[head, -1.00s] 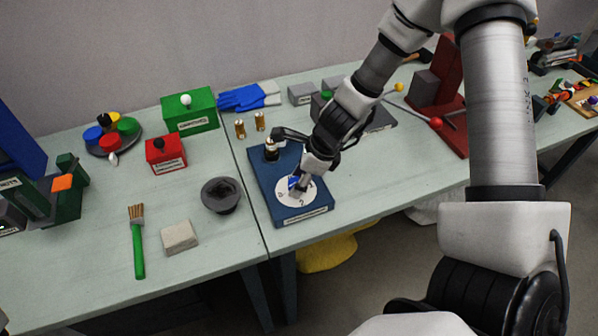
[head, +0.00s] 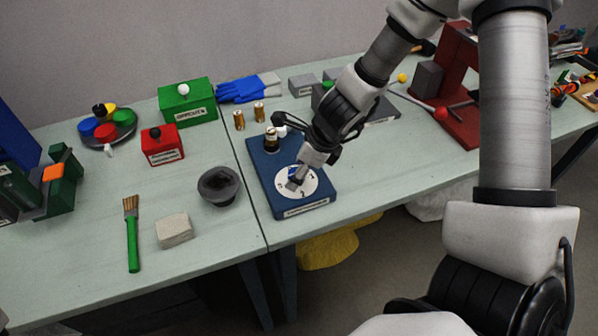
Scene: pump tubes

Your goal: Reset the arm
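My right arm comes in from the upper right. Its gripper (head: 297,183) points down at the white numbered dial (head: 317,184) on the blue box (head: 262,178). Its fingertips are at the dial's middle, where a small blue part shows between or beside them; I cannot tell whether they touch or grip it. A small brass-and-dark fitting (head: 271,139) stands on the back left of the blue box. My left gripper is not in view.
Two brass pieces (head: 239,120) stand behind the blue box. A dark bowl (head: 219,186), a grey block (head: 174,230) and a green-handled brush (head: 132,245) lie to the left. Red (head: 162,146) and green (head: 187,102) boxes stand farther back. A red stand (head: 462,100) is at right.

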